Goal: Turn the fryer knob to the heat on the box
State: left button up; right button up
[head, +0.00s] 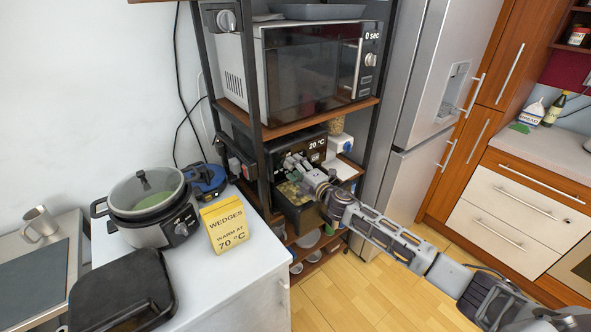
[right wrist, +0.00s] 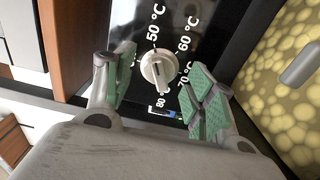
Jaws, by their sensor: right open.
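The yellow box (head: 225,224) stands on the white counter and reads "WEDGES, WARM AT 70 °C". The black fryer (head: 312,147) is on the rack shelf under the microwave, and its display reads 20 °C. My right gripper (head: 297,168) is at the fryer's front and hides part of it. In the right wrist view the white round knob (right wrist: 158,68) sits on a black panel with marks of 50, 60, 70 and 80 °C. The open green-padded fingers of my right gripper (right wrist: 163,82) are either side of the knob, with visible gaps. My left gripper is not in view.
The microwave (head: 312,70) is on the shelf above the fryer. A rice cooker (head: 150,210) and a black closed appliance (head: 122,290) stand on the counter at left. The fridge (head: 425,90) is to the right of the rack. The floor in front is clear.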

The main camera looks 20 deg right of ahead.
jog(key=shift+v, duration=1.05)
dwell(0.4)
jog(key=shift+v, duration=2.95)
